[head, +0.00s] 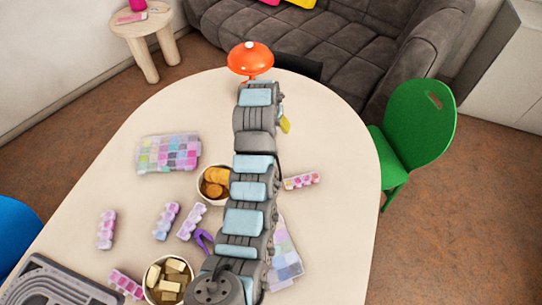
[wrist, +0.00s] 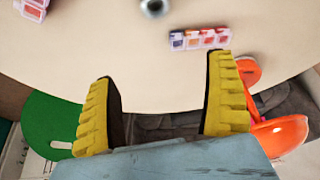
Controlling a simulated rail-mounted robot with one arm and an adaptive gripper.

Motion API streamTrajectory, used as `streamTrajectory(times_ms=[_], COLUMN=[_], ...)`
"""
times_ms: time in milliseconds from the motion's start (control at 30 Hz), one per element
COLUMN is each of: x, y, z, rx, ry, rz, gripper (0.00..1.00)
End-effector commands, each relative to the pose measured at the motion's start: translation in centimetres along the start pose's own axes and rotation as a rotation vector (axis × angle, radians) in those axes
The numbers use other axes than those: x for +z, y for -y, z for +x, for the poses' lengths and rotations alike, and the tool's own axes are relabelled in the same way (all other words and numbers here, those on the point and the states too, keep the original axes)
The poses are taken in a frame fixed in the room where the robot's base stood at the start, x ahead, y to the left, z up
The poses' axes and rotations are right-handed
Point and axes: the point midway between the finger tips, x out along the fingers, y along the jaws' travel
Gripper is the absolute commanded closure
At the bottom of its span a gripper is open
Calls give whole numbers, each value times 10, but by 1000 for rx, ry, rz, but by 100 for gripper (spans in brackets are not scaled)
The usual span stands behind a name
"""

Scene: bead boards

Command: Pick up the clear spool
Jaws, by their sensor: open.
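I cannot make out a spool in the head view, where my arm hides part of the table. My gripper (wrist: 163,75) is open and empty, with its yellow fingers wide apart over the table's edge. The round thing lies beyond the fingertips, apart from them. In the head view a bit of yellow finger (head: 285,125) shows beside my arm.
An orange lamp (head: 250,58) stands at the table's far end, close to my right finger in the wrist view. A bead strip (head: 301,181) lies right of my arm. Bowls (head: 216,185) and bead boxes (head: 168,153) are left. A green chair (head: 415,130) stands right.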

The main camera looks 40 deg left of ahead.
Motion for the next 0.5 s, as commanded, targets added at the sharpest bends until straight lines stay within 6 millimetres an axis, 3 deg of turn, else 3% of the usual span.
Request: streamTrajectory(times_ms=[267, 500], x=[20, 24], y=[13, 12], z=[-2, 27], rx=[16, 17], ry=[97, 99], rz=[-5, -6], gripper=[14, 14])
